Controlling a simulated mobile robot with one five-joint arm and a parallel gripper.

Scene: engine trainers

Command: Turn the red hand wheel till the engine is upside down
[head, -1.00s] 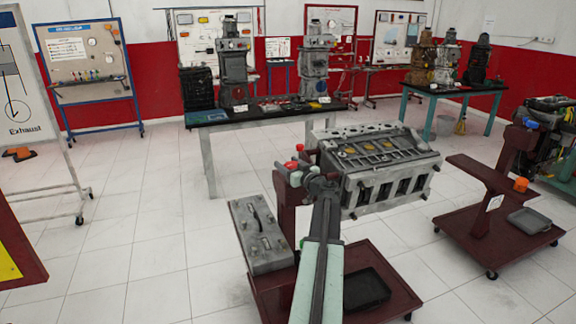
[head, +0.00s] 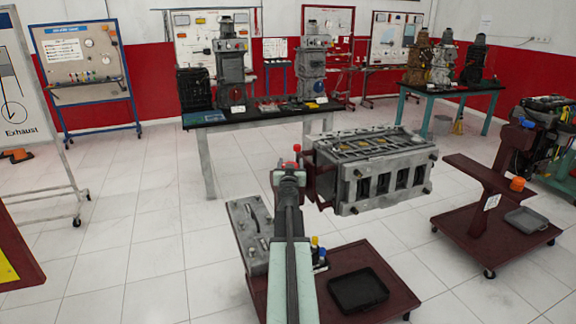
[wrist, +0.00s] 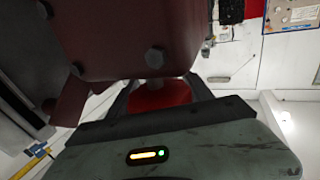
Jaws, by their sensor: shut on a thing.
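The grey engine block (head: 372,178) hangs on the dark red stand in the head view, its flat deck facing up and away and its side with dark openings facing me. My gripper (head: 287,172) is at the left end of the engine, at the hand wheel. A small red part of the wheel (head: 297,148) shows just above it; my gripper and arm hide the rest. In the wrist view, red (wrist: 160,97) shows between the two dark fingers of my gripper (wrist: 160,88), which is shut on the wheel. A dark red stand plate with bolts is close above.
A black tray (head: 358,290) lies on the stand's base. Another red stand (head: 490,205) is at the right.

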